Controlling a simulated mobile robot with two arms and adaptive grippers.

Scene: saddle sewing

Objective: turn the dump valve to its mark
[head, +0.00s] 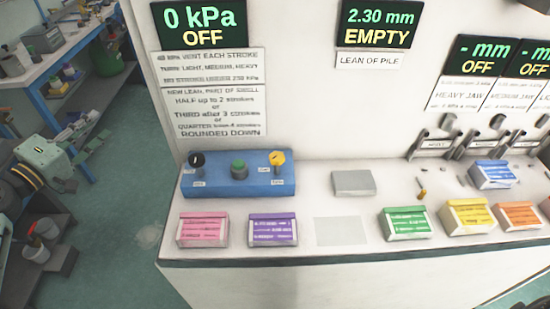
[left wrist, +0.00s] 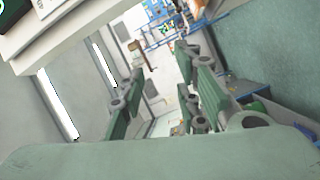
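A blue control box (head: 222,186) sits on the white counter below the 0 kPa OFF display (head: 198,24). It carries a black knob (head: 196,160) at left, a green button (head: 239,167) in the middle and a yellow knob (head: 277,158) at right. Their small labels are too small to read, so I cannot tell which is the dump valve, nor see its mark. My left gripper (left wrist: 160,78) shows in the left wrist view, with its green-padded fingers apart and nothing between them. I cannot make it out near the control box in the head view. My right gripper is not in view.
Pink (head: 202,230), purple (head: 273,230), green (head: 406,223), yellow (head: 468,217) and orange (head: 517,216) boxes stand along the counter's front. A grey block (head: 353,183) lies right of the control box. A workbench (head: 50,65) stands at far left, with green floor between.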

